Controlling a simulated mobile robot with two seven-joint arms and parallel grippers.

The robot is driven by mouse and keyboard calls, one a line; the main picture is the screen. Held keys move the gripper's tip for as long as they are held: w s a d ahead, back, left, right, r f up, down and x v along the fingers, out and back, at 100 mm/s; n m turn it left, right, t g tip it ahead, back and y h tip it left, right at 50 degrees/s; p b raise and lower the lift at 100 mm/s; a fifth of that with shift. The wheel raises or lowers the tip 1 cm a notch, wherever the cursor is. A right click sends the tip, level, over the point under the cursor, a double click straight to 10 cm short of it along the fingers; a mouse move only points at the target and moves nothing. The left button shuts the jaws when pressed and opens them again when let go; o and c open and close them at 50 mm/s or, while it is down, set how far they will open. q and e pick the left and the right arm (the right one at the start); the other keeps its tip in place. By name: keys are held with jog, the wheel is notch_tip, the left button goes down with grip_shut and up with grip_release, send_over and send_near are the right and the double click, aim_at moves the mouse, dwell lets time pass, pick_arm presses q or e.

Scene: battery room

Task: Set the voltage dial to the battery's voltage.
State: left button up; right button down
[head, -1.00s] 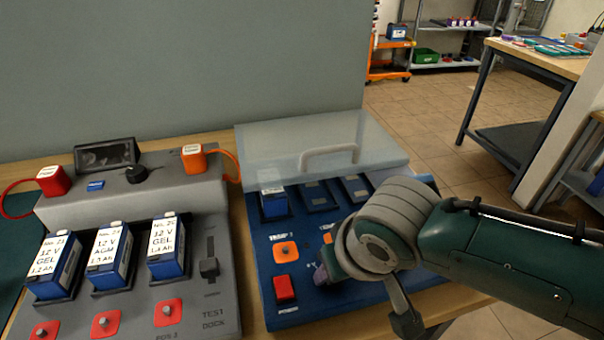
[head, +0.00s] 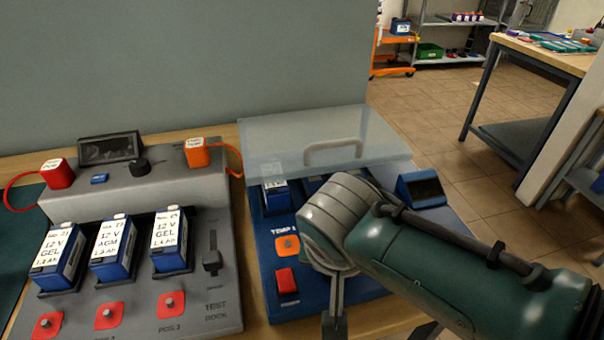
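The blue charger (head: 262,235) stands on the bench, with a clear lid (head: 270,135) raised at its back. A battery (head: 274,196) sits in its leftmost bay; its label is too small to read. Three blue batteries stand in the grey test dock: two labelled 12 V GEL (head: 57,255) (head: 170,240) and a 12 V AGM one (head: 112,248) between them. The charger's right-hand controls are hidden too.
The dock carries a dark display (head: 109,149), a red clamp (head: 58,173), an orange clamp (head: 197,153) and a black slider (head: 212,260). The charger has an orange button (head: 287,245), a red switch (head: 285,281) and a small screen (head: 422,188). A grey panel (head: 180,65) stands behind.

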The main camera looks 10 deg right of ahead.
dwell(0.3)
jog(key=shift+c, duration=1.9)
grip_release()
jog(key=p+v, duration=0.4)
jog(key=v, duration=0.6)
